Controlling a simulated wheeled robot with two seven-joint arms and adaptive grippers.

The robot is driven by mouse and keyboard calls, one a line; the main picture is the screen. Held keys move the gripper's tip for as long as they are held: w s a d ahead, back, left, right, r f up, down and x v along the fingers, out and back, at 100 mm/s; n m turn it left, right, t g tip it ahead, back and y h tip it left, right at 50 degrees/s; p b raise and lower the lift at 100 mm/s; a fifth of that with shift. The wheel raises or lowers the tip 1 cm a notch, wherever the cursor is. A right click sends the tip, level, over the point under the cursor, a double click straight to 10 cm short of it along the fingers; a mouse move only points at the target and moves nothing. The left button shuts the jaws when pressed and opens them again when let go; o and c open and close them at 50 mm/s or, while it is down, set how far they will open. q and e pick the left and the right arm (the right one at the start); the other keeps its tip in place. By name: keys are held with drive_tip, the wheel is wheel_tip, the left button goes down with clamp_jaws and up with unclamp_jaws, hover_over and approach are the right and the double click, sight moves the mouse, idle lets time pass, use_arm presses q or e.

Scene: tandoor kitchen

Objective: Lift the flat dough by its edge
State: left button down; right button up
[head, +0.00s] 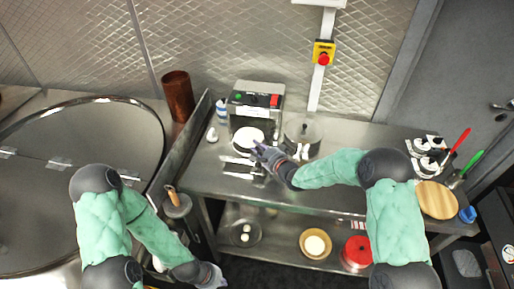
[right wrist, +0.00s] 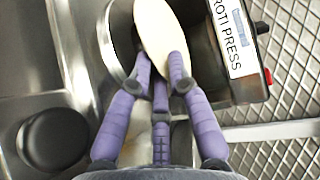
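The flat dough (head: 247,139) is a pale round sheet at the front of the roti press (head: 255,101). In the right wrist view the dough (right wrist: 163,30) shows as a narrow oval, with its near edge among my purple fingers. My right gripper (head: 262,152) reaches that edge from the right; in its wrist view the fingertips (right wrist: 161,66) are close together on the edge, pinching it. How far the dough is off the press plate (right wrist: 118,40) cannot be told. My left gripper (head: 215,276) hangs low in front of the counter, away from the dough; its fingers are too small to read.
A wooden board (head: 437,199) is at the right end of the counter (head: 340,203). A rolling-pin-like handle (head: 172,194) stands at the left. The lower shelf holds bowls.

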drive_tip(key=c, duration=0.3)
drive_tip(key=shift+r+p, duration=0.9)
drive_tip(key=shift+r, duration=0.5)
clamp_jaws()
drive_tip(key=shift+f, duration=0.1)
drive_tip(key=r+p+v, duration=0.2)
drive_tip(key=p+v, duration=0.3)
drive_tip(key=v, duration=0.9)
drive_tip(key=shift+p, duration=0.4)
drive_tip(key=shift+r, duration=0.1)
